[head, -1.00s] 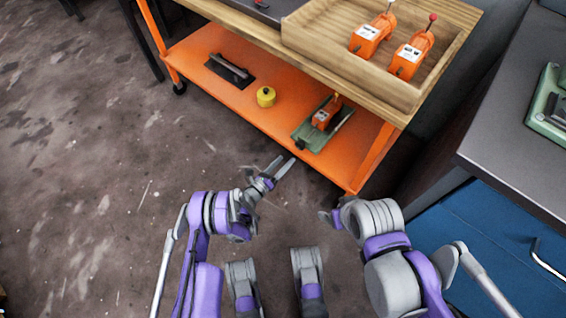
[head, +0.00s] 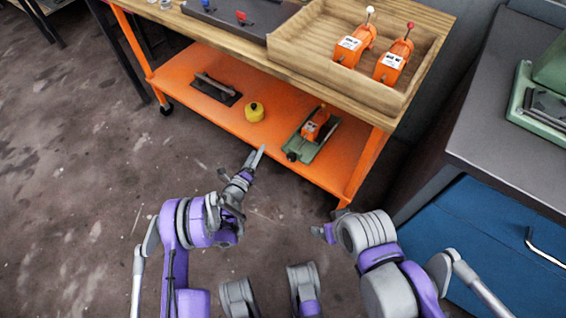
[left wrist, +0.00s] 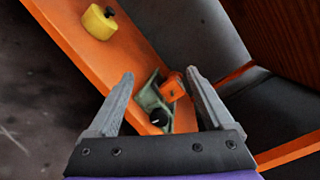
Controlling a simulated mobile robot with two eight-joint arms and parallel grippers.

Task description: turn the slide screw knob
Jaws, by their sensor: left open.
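The slide screw is a green slide base (head: 322,148) with an orange block (head: 315,125) on it, on the orange lower shelf. Its black knob (head: 292,156) is at the near end, close to the shelf's front edge. My left gripper (head: 257,157) is open and empty, left of the knob in the head view. In the left wrist view the knob (left wrist: 158,117) shows beyond and between the open fingers (left wrist: 160,76), apart from both.
A yellow round can (head: 254,112) and a dark trowel-like tool (head: 216,88) sit on the shelf (head: 185,65). A wooden tray (head: 300,55) with two orange devices stands on the tabletop above. A blue cabinet (head: 480,240) stands at the right. Floor before the shelf is clear.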

